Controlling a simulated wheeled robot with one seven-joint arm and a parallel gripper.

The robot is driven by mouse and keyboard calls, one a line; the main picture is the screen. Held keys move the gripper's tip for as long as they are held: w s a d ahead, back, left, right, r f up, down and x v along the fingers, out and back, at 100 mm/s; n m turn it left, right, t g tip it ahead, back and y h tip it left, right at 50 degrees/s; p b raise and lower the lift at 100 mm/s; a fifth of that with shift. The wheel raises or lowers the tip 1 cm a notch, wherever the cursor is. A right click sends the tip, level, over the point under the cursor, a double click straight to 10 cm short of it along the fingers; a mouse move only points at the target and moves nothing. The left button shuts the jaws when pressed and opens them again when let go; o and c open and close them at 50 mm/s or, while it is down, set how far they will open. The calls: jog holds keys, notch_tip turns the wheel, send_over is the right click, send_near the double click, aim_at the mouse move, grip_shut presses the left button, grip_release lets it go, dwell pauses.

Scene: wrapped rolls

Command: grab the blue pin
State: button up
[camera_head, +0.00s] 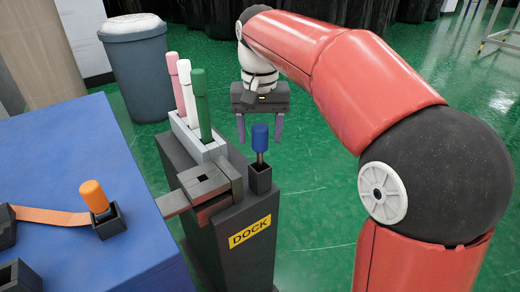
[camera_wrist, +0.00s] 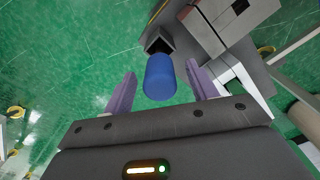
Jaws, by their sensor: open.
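The blue pin (camera_head: 260,137) stands upright in a small dark socket (camera_head: 259,179) on the right side of the grey dock stand (camera_head: 235,240). In the wrist view the blue pin (camera_wrist: 159,77) shows from above, between and slightly beyond the two purple fingers. My gripper (camera_head: 260,138) is open and empty, with its fingers pointing down. In the head view the fingers lie to either side of the pin's blue head. In the wrist view my gripper (camera_wrist: 161,88) has a gap on each side of the pin, and I see no contact.
White, pink and green pins (camera_head: 203,105) stand in a grey rack beside the socket. An orange pin (camera_head: 94,196) stands in a holder on the blue table (camera_head: 60,150). A grey bin (camera_head: 136,75) is behind. Green floor is open to the right.

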jog(key=shift+f, duration=0.55)
jog(key=c, duration=1.2)
jog(key=shift+r, duration=0.15)
jog(key=shift+c, duration=0.2)
